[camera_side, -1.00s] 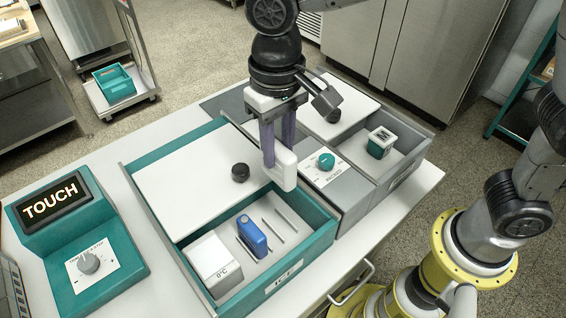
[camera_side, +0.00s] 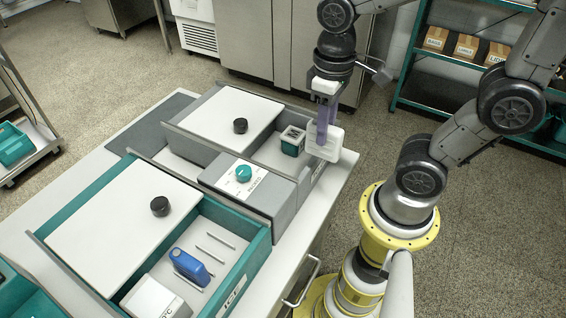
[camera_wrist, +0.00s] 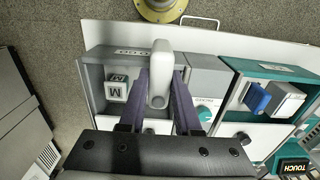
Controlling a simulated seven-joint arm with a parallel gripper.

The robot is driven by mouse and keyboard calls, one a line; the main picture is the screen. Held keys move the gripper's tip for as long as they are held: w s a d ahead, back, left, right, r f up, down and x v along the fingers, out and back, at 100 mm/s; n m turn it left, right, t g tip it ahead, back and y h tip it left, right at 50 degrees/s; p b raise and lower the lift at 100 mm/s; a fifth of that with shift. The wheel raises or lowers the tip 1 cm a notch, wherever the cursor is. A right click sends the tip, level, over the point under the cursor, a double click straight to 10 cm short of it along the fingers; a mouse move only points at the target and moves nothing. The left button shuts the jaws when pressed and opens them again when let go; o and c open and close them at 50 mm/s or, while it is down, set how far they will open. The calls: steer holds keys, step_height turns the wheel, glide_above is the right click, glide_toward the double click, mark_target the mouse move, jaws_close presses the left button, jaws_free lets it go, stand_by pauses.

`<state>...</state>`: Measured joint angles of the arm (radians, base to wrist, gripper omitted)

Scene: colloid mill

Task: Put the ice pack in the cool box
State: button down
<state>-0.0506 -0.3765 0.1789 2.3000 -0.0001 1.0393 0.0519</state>
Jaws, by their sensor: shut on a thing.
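My gripper (camera_side: 325,128) is shut on a white rounded slab (camera_side: 324,148), held upright by its upper part. In the wrist view the slab (camera_wrist: 160,75) sits between the two purple fingers. The slab is above the front right part of an open grey box (camera_side: 315,168); the exact height cannot be told. A teal box (camera_side: 262,252) labelled ICE stands open to the left. Which piece is the ice pack is not labelled.
A cube marked M (camera_side: 292,140) sits in the grey box. A white block (camera_side: 150,298) is in the teal box. White lids with black knobs (camera_side: 240,126) (camera_side: 160,206) cover the rear parts. A panel with a teal dial (camera_side: 243,174) lies between the boxes.

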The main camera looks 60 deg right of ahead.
steer(key=shift+s+d+f, duration=0.2)
steer(key=shift+s+d, duration=0.15)
steer(key=shift+s, duration=0.15)
steer(key=shift+d+f, duration=0.1)
steer(key=shift+f, duration=0.1)
steer(key=shift+w+f, duration=3.25)
steer(key=shift+w, duration=0.15)
steer(key=shift+w+f, duration=3.2)
steer(key=shift+w, duration=0.15)
steer(key=shift+f, duration=0.15)
steer(key=c, duration=0.6)
jaws_free()
steer(key=shift+f, duration=0.1)
